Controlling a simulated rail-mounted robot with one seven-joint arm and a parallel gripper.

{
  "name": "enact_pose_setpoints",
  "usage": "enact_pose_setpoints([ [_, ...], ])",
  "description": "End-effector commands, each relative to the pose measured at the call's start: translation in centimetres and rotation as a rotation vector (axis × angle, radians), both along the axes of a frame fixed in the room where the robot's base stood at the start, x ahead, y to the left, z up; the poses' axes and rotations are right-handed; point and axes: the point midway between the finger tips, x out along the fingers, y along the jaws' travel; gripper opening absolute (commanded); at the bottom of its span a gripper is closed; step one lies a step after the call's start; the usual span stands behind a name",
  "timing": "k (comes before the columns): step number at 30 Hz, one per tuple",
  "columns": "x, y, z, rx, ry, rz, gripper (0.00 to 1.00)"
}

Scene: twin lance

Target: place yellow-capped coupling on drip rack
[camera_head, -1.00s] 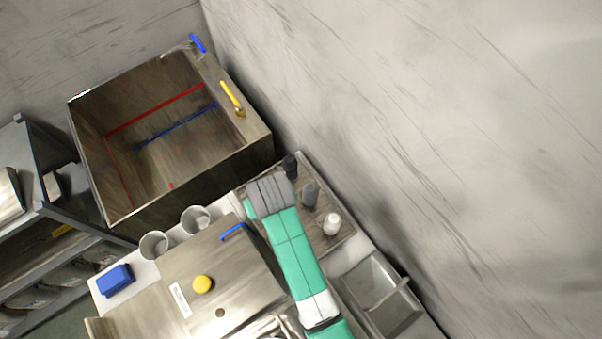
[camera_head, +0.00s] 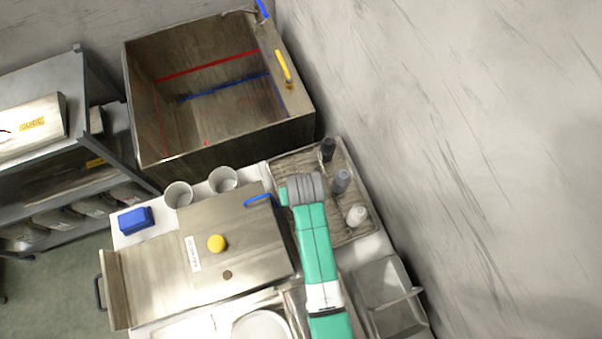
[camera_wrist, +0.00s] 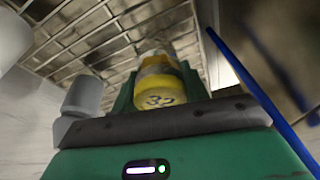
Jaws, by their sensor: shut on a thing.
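The yellow-capped coupling (camera_wrist: 160,93) is between my gripper's fingers (camera_wrist: 155,80) in the wrist view. Its yellow cap faces the camera and bears a dark "32"; a greyish body lies beyond it. My gripper is shut on it. The drip rack, a wire grid (camera_wrist: 95,35), lies beyond the coupling; I cannot tell whether they touch. In the head view the rack (camera_head: 292,168) is at the right of the bench, with my grey wrist over its left part. The coupling and my fingers are hidden there.
A black (camera_head: 327,150), a grey (camera_head: 341,182) and a white (camera_head: 357,215) bottle-like piece stand along the rack's right side. A deep sink (camera_head: 225,145) lies behind.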

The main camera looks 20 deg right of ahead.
Motion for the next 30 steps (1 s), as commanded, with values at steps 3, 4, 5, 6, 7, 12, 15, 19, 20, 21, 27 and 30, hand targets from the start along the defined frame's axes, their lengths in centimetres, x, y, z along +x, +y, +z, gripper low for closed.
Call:
enact_pose_setpoints([
  [3,0.1,0.0,0.2,-0.001,-0.002,0.000,0.02],
  [4,0.1,0.0,0.1,-0.001,-0.002,0.000,0.02],
  [5,0.1,0.0,0.1,-0.001,-0.002,0.000,0.02],
  [6,0.1,0.0,-0.1,-0.001,-0.002,0.000,0.02],
  [7,0.1,0.0,-0.2,-0.001,-0.002,0.000,0.02],
  [12,0.0,0.0,-0.2,0.000,0.000,0.000,0.66],
  [15,0.0,0.0,-0.2,0.000,0.000,0.000,0.66],
  [19,0.0,0.0,0.0,0.000,0.000,0.000,0.66],
  [20,0.0,0.0,0.2,0.000,-0.001,0.000,0.66],
  [21,-0.1,0.0,0.7,0.000,-0.001,0.000,0.66],
  [27,-1.3,0.3,5.3,-0.001,-0.002,0.000,0.66],
  [30,-1.9,0.5,7.8,-0.001,-0.003,0.000,0.66],
])
